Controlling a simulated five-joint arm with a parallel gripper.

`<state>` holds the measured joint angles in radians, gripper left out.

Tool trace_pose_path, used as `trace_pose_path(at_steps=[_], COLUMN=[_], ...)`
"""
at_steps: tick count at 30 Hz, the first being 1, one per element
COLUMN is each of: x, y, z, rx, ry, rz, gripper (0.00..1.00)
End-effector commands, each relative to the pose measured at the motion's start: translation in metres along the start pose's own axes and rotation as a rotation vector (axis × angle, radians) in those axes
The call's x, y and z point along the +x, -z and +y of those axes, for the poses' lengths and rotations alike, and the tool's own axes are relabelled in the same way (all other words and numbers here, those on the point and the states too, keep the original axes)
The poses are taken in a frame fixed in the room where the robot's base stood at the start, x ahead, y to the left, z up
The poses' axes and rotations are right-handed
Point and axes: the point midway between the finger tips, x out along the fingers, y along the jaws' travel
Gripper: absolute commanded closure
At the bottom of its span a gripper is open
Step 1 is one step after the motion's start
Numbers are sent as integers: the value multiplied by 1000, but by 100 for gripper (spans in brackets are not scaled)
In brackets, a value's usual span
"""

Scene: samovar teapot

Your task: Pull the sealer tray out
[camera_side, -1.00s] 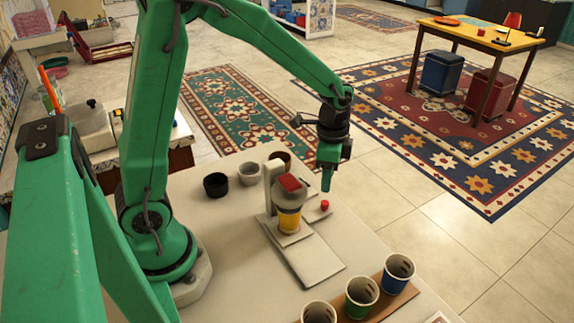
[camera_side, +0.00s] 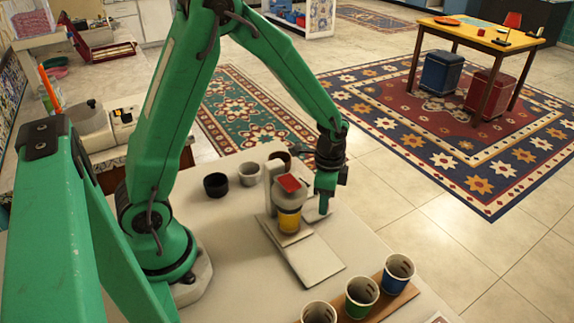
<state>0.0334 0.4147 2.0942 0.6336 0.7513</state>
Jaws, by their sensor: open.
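The sealer (camera_side: 271,203) stands on the white table, a pale upright frame with a round grey head and a red top (camera_side: 289,183). A yellow cup (camera_side: 289,219) sits under its head. The cup rests on the sealer tray (camera_side: 293,238), a pale slab at the foot of the machine. A longer flat pale plate (camera_side: 315,262) extends toward the front right. My gripper (camera_side: 323,207) points down just right of the sealer head, low over the table. It is open, though the gap between its fingers is hard to see.
Black (camera_side: 216,184), grey (camera_side: 249,173) and brown-rimmed (camera_side: 279,158) cups stand behind the sealer. Several cups, including a green (camera_side: 361,296) and a blue one (camera_side: 397,273), stand in a brown holder at the front right. The table between my base and the sealer is clear.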

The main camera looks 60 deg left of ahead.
Motion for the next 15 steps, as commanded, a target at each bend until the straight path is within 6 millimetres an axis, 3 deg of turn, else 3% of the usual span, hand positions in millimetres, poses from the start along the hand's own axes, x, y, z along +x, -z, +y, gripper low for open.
trace_pose_path(at_steps=[10,15], x=[3,3], y=[0,0], z=[0,0], rx=[0,0], ry=[1,1], rz=[1,1], gripper=[58,92])
